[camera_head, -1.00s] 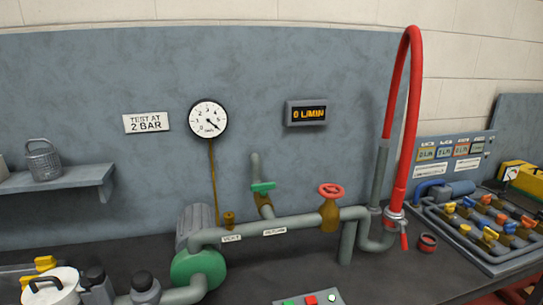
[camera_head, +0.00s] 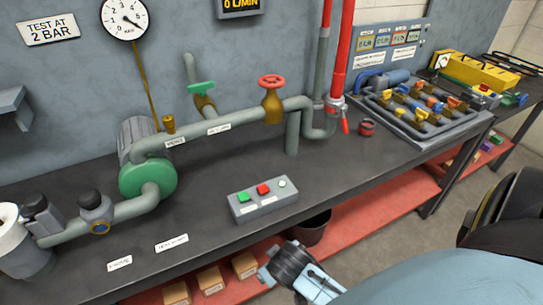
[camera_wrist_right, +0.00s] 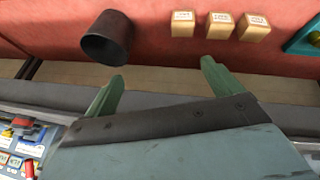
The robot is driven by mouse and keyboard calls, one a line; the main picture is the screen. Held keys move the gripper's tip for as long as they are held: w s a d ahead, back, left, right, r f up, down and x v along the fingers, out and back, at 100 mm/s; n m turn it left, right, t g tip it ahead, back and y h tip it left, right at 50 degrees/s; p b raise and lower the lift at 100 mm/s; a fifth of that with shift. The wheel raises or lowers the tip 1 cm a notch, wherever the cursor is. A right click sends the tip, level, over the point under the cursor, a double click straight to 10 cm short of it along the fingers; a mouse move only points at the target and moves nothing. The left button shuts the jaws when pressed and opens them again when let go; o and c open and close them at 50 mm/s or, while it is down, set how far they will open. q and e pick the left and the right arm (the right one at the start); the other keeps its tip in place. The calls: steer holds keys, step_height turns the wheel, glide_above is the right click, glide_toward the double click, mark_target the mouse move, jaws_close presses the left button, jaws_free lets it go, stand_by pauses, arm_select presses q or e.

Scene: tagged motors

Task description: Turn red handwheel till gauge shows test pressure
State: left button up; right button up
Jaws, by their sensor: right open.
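The red handwheel (camera_head: 271,81) sits on a brass valve on the horizontal grey pipe in the head view. The round white gauge (camera_head: 125,17) is at the top left, cut by the frame edge; its dark needle points to the lower right, but its exact reading is too small to tell. A sign (camera_head: 48,29) left of it reads "TEST AT 2 BAR". My right gripper (camera_wrist_right: 160,87) shows two green fingers spread apart, open and empty, in the right wrist view. It is well away from the handwheel. My left gripper is out of view.
A green-handled valve (camera_head: 202,88) stands left of the handwheel. A button box (camera_head: 262,199) sits on the dark bench. The flow display (camera_head: 240,4) shows 0 L/MIN. A dark bin (camera_head: 312,229) stands on the red shelf below.

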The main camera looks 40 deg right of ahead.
steer(key=w+d+r+m+t+h, duration=0.1)
steer(key=w+d+r+m+h, duration=0.1)
steer(key=w+r, duration=0.3)
steer(key=w+d+r+m+t+h, duration=0.1)
steer(key=w+d+r+m, duration=0.1)
steer(key=r, duration=0.5)
steer(key=m+t+h, duration=0.3)
steer(key=m+h, duration=0.4)
steer(key=h, duration=0.2)
glide_toward(272, 79)
steer(key=x, duration=0.9)
steer(key=shift+w+d+p, duration=0.3)
steer(key=shift+t, duration=0.3)
steer(key=c, duration=1)
